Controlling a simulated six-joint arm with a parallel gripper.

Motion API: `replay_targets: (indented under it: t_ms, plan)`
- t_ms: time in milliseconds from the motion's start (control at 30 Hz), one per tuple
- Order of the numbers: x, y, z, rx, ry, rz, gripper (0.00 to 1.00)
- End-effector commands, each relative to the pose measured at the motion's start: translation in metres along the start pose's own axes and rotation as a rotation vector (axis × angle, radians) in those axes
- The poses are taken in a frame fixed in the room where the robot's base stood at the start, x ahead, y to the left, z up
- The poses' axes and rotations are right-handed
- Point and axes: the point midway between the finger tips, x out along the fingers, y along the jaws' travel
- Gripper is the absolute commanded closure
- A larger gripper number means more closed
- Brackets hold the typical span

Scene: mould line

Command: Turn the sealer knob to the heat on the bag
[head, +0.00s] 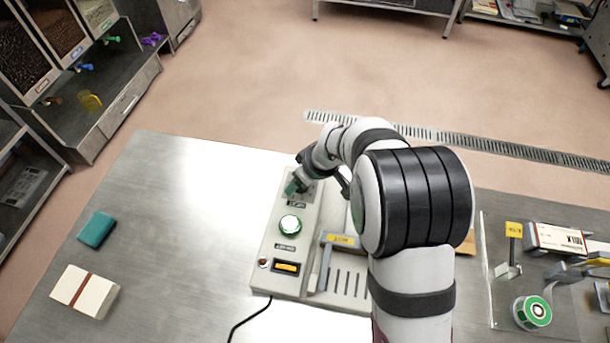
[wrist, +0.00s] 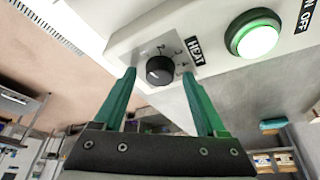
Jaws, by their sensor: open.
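The sealer (head: 262,248) is a pale grey machine on the metal table. Its black round knob (wrist: 160,70) sits on a grey dial plate with small numbers, beside a black HEAT label (wrist: 196,50). I cannot read for certain which number the knob points to. My gripper (wrist: 158,76) has green fingers, open, with one tip on each side of the knob in the picture. I cannot tell whether they touch it. In the head view my gripper (head: 294,187) is at the sealer's far end and hides the knob. I cannot make out a bag or its heat marking.
A lit green button (head: 290,225) is near the knob. A teal block (head: 97,229) and a white box with a red band (head: 84,291) lie at left. A tape roll (head: 532,312) and a labelled box (head: 560,240) stand at right. The table's left is mostly clear.

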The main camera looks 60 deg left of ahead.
Motion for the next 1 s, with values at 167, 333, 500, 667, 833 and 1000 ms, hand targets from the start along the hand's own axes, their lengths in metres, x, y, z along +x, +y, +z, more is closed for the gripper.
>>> replay_targets:
  t_ms: [167, 333, 500, 667, 833, 1000]
  plan:
    - [-0.0004, 0.0001, 0.0000, 0.001, 0.000, 0.000, 0.33]
    - [-0.0006, 0.0001, 0.0001, 0.001, 0.000, 0.000, 0.64]
    - [-0.0007, 0.0001, 0.0001, 0.001, 0.000, 0.000, 0.95]
    - [-0.0008, 0.0000, 0.0001, 0.002, 0.000, 0.000, 1.00]
    - [-0.0010, -0.0003, 0.0002, 0.021, 0.000, 0.008, 1.00]
    - [-0.0011, -0.0008, 0.0002, 0.091, 0.000, 0.037, 1.00]
